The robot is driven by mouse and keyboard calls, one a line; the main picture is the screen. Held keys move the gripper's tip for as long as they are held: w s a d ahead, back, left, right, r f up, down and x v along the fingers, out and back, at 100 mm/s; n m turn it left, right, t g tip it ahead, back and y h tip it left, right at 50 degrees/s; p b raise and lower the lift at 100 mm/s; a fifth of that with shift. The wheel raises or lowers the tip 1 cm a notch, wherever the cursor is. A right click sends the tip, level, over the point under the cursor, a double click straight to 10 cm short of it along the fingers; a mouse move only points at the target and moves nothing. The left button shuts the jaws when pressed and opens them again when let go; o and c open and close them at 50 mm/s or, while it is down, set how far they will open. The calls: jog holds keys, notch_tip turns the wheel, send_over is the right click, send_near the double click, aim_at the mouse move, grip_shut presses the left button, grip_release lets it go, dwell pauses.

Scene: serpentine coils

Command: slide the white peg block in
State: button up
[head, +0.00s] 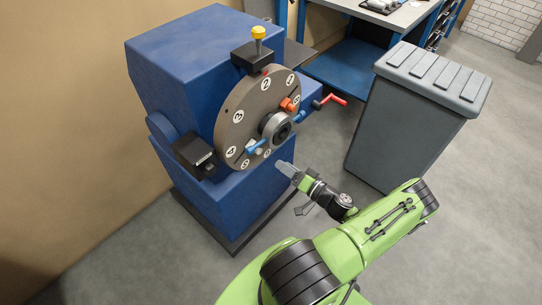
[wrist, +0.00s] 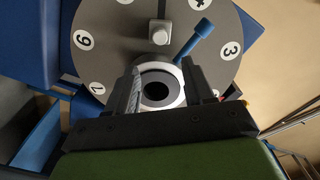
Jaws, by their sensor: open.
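The white peg block (wrist: 160,32) is a small pale block on the grey numbered disc (wrist: 120,35). It sits on a dark radial line, between the hub and the rim. In the head view the peg block (head: 259,152) is a small pale spot low on the disc (head: 235,115), by a blue handle. My gripper (wrist: 162,72) is open and empty. Its fingers appear on either side of the hub (wrist: 157,88), a pale ring with a dark bore. In the head view my gripper (head: 284,167) is in front of the disc's lower right, below the hub (head: 277,128).
A blue handle (wrist: 194,41) sticks out beside the peg block. A red crank (head: 331,100) juts from the machine's right side. A black box (head: 194,156) stands left of the disc. A grey bin (head: 416,110) is at right. Open floor lies between bin and machine.

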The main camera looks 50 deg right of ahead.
jog(key=s, duration=0.5)
jog(key=shift+s, duration=0.25)
